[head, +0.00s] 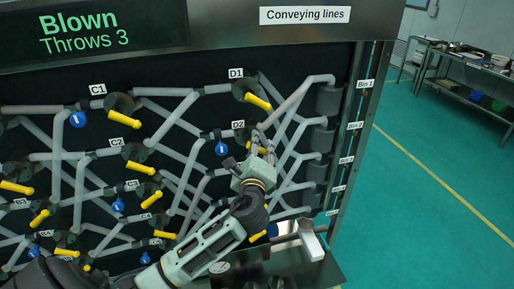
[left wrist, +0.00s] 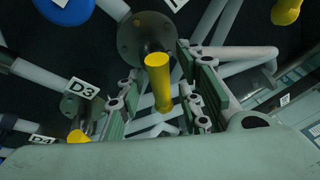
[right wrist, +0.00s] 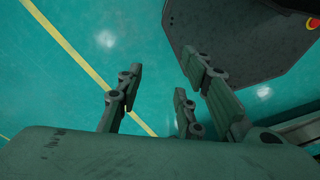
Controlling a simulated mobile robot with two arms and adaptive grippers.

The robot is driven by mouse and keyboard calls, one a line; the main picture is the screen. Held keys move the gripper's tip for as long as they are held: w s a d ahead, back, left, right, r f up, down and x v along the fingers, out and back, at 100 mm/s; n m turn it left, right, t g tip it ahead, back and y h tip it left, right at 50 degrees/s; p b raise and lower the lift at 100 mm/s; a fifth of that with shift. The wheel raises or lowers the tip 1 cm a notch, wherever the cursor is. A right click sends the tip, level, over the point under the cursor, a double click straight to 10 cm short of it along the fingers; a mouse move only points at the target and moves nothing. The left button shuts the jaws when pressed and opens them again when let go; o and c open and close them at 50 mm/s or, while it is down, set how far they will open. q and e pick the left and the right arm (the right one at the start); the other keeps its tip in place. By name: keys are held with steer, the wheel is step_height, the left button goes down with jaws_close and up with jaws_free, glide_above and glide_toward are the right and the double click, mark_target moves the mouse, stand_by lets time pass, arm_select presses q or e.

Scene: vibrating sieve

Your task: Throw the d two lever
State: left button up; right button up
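The D2 label (head: 238,124) is on the dark panel in the head view. The D2 lever's yellow handle is mostly hidden there behind my left gripper (head: 263,146). In the left wrist view a yellow lever handle (left wrist: 160,84) hangs from a round grey hub (left wrist: 146,38). My left gripper (left wrist: 157,98) is open, its fingers on both sides of that handle with gaps visible. I cannot tell how deep the handle sits between them. My right gripper (right wrist: 158,85) is open and empty above the green floor.
The D1 lever (head: 258,101) is just above. The D3 label (left wrist: 80,88) and another yellow handle (left wrist: 77,136) are to the left in the left wrist view. Grey pipes (head: 290,103) and blue tags (head: 221,148) crowd the panel. Free floor (head: 420,190) lies right.

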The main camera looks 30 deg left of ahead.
arm_select(q)
steer(key=shift+f, duration=0.1)
jaws_close()
arm_select(e)
steer(key=shift+s, duration=0.6)
steer(key=shift+f, duration=0.1)
